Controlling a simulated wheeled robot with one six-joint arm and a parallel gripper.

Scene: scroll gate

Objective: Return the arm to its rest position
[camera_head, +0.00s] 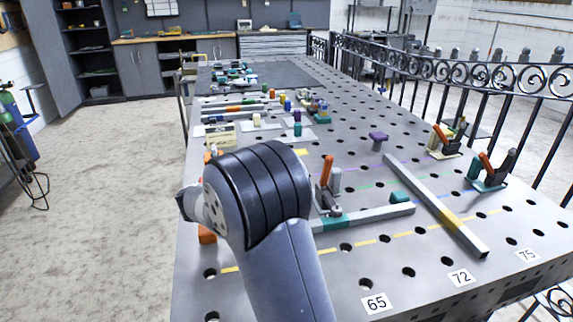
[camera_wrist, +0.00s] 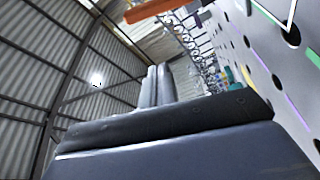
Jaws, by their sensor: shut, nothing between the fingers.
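My arm rises from the bottom of the head view, and its dark joint stands in front of the table's near left part. My gripper shows in the wrist view (camera_wrist: 157,86), with its two fingers together and nothing between them. In the head view I cannot make out the fingers. The wrist view is tilted, with the roof and wall filling its left and the perforated table at its right. The fingers look clear of the table.
The perforated steel table (camera_head: 400,284) carries a long grey bar (camera_head: 425,195), a shorter bar (camera_head: 375,218), an orange-handled clamp (camera_head: 327,172) and two clamps at right (camera_head: 490,172) (camera_head: 447,142). A scrollwork fence (camera_head: 470,75) runs along the right. Bare floor (camera_head: 110,200) lies left.

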